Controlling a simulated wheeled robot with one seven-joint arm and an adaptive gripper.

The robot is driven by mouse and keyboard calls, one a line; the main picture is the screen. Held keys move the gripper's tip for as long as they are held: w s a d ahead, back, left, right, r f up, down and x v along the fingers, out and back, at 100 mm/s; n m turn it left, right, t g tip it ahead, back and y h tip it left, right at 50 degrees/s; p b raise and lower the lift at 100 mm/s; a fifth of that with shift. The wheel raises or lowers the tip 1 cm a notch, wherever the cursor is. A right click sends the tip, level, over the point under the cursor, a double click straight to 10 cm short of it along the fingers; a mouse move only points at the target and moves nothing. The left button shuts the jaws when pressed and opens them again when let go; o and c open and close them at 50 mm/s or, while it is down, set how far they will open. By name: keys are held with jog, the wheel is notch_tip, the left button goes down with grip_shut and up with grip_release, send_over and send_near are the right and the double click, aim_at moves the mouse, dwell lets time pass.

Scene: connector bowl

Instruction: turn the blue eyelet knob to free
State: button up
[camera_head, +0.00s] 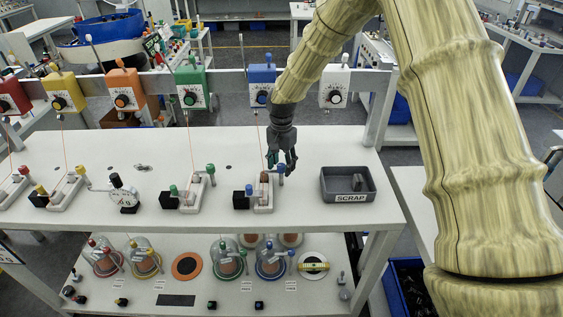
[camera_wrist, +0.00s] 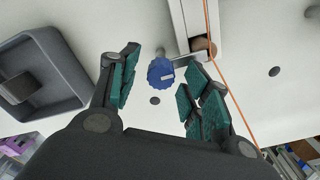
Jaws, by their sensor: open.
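The blue eyelet knob (camera_wrist: 160,73) shows in the wrist view as a ribbed round knob with a pale mark on its face. In the head view the knob (camera_head: 280,169) is at the right end of a short rod on a white fixture (camera_head: 262,204). My gripper (camera_head: 282,163) hangs over the knob, pointing down. In the wrist view my gripper (camera_wrist: 162,68) is open, its teal finger pads on either side of the knob. A gap shows between the knob and the left pad; the right pad is closer, and whether it touches is unclear.
A grey SCRAP tray (camera_head: 335,196) stands to the right. An orange thread (camera_wrist: 222,80) runs close past my right finger. A green-knobbed fixture (camera_head: 190,194) and a black block (camera_head: 240,200) are to the left. Feeder boxes, including a blue one (camera_head: 262,74), line the rail behind.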

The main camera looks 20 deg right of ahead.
jog(key=shift+f, duration=0.1)
jog(key=c, duration=1.1)
jog(key=shift+o, duration=0.2)
jog(key=n, duration=0.4)
jog(key=shift+w+n, duration=0.1)
jog(key=shift+n, duration=0.2)
jog(key=n, duration=0.4)
jog(key=shift+n, duration=0.3)
jog(key=n, duration=0.4)
jog(key=shift+a, duration=0.1)
jog(key=shift+n+p, duration=0.3)
jog(key=shift+n, duration=2.1)
